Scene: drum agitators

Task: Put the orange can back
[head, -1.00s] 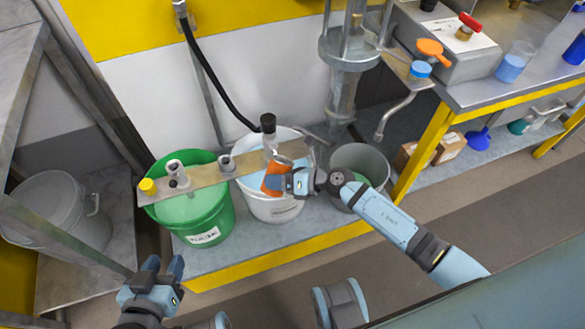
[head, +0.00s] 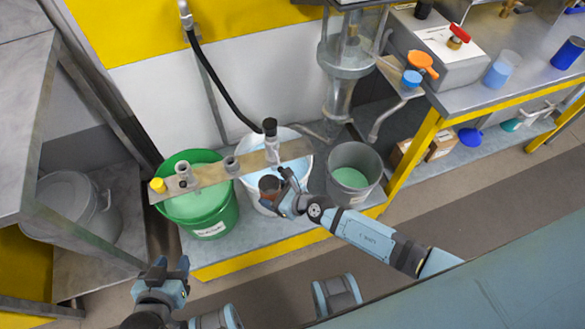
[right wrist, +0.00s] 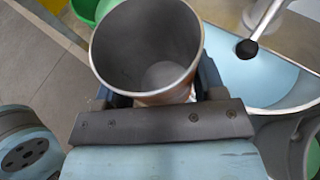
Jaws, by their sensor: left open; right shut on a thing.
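The orange can (head: 268,187) is in my right gripper (head: 283,192), in front of the white bucket (head: 263,208) in the head view. In the right wrist view the can (right wrist: 146,75) shows its open mouth and a bare grey inside, with no liquid seen. The right gripper (right wrist: 155,98) is shut around its side. The white bucket holds blue liquid and also shows in the right wrist view (right wrist: 285,108). My left gripper (head: 173,264) is open and empty at the lower left, apart from the buckets.
A green bucket (head: 214,222) and a grey bucket (head: 355,190) stand beside the white one. A metal bar (head: 210,177) with fittings crosses the green and white buckets. The right bench (head: 482,92) holds a blue beaker (head: 497,75). The floor in front is clear.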

